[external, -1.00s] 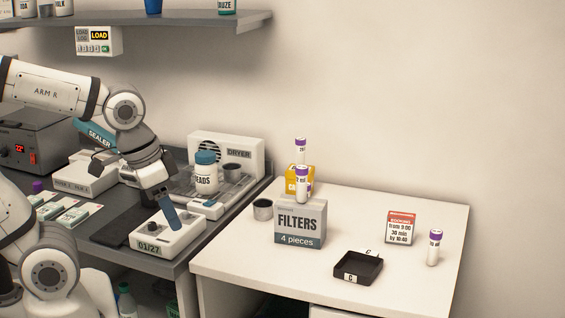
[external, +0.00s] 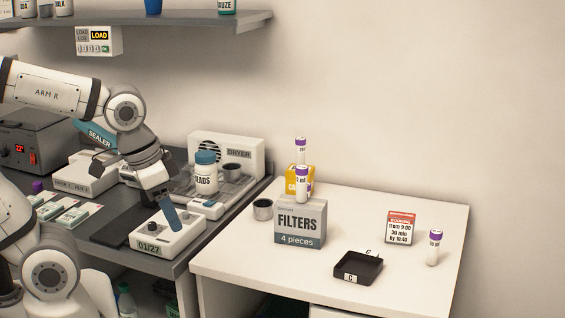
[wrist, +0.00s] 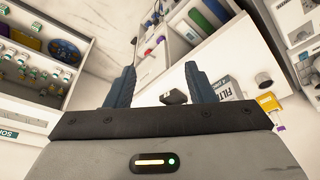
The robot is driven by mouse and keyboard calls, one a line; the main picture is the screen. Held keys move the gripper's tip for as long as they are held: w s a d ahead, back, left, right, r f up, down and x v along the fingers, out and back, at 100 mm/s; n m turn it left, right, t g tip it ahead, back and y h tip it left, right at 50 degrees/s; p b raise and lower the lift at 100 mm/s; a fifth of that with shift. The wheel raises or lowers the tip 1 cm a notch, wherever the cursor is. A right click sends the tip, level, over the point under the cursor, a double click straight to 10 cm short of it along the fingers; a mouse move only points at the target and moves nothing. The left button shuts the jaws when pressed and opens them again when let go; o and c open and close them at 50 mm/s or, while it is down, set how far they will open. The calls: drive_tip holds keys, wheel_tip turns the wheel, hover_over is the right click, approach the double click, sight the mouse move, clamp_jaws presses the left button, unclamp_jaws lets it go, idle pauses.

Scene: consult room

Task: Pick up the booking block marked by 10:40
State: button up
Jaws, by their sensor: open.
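The booking block (external: 401,228) stands upright on the white table at the right in the external view. It has a red top band, and its face reads "from 9:00", "30 min" and "by 10:40". I cannot make it out in the wrist view. My gripper (external: 171,216) hangs over the grey bench at the left, just above the device marked 01/27, far from the block. In the wrist view my gripper (wrist: 160,88) has its two blue fingers spread apart with nothing between them.
A purple-capped tube (external: 433,250) stands right of the block. A black tray (external: 358,268) marked C lies in front of it. The table's right back is clear.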

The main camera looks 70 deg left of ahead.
drive_tip(key=shift+o, duration=1.2)
